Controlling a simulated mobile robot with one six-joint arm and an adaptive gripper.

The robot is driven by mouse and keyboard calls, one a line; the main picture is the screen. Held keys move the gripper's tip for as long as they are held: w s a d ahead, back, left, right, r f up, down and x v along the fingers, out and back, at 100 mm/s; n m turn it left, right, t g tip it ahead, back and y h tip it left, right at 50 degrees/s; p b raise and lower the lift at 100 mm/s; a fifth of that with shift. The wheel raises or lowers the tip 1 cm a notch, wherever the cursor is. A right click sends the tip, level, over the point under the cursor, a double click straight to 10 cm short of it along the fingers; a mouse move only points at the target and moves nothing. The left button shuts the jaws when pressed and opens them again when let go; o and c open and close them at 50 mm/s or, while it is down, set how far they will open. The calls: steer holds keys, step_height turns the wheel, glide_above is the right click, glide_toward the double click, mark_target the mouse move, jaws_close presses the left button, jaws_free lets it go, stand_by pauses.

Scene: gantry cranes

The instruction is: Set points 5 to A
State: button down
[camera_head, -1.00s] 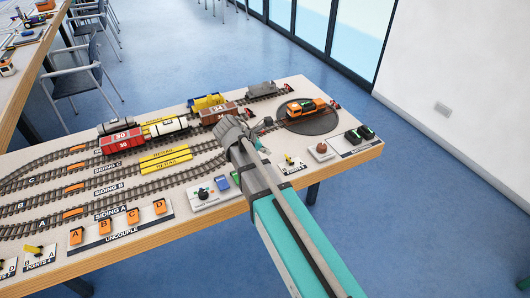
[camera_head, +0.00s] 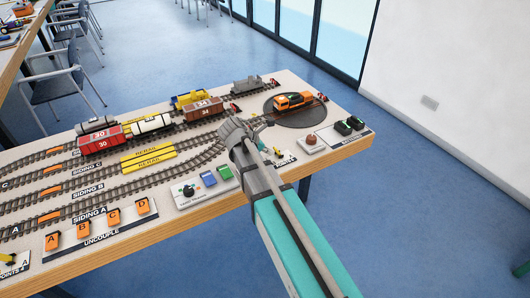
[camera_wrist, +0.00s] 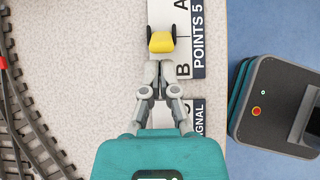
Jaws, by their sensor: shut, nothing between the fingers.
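The points 5 lever has a yellow head (camera_wrist: 161,42) on a dark mount. In the head view my gripper (camera_head: 236,131) and arm cover part of the area around the points 5 panel (camera_head: 285,157).
A signal plate (camera_wrist: 198,118) lies beside the fingers, partly hidden. Track (camera_wrist: 28,120) runs at left. In the head view, a turntable (camera_head: 296,117) carries an orange locomotive (camera_head: 293,101). A brown knob (camera_head: 311,140) stands near the front edge, and uncouple buttons (camera_head: 113,216) are at left.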

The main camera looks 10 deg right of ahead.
steer(key=shift+w+d+r+g+y+p, duration=0.2)
steer(key=shift+d+r+g+y+p, duration=0.25)
steer(key=shift+y+p, duration=1.05)
stand_by(0.4)
steer(key=shift+w+d+r+y+p, duration=0.1)
steer(key=shift+d+r+y+p, duration=0.25)
steer(key=shift+p, duration=0.65)
steer(key=shift+w+d+r+g+y+p, duration=0.15)
steer(key=shift+d+g+y+p, duration=0.25)
steer(key=shift+y, duration=0.35)
steer(key=shift+w+d+r+g+y+p, duration=0.1)
steer(key=shift+d+g+y+p, duration=0.3)
steer(key=shift+y, duration=0.3)
steer(key=shift+d, duration=0.2)
steer(key=shift+r, duration=0.1)
steer(key=shift+r+p, duration=0.7)
steer(key=shift+p, duration=0.25)
steer(key=shift+r, duration=0.1)
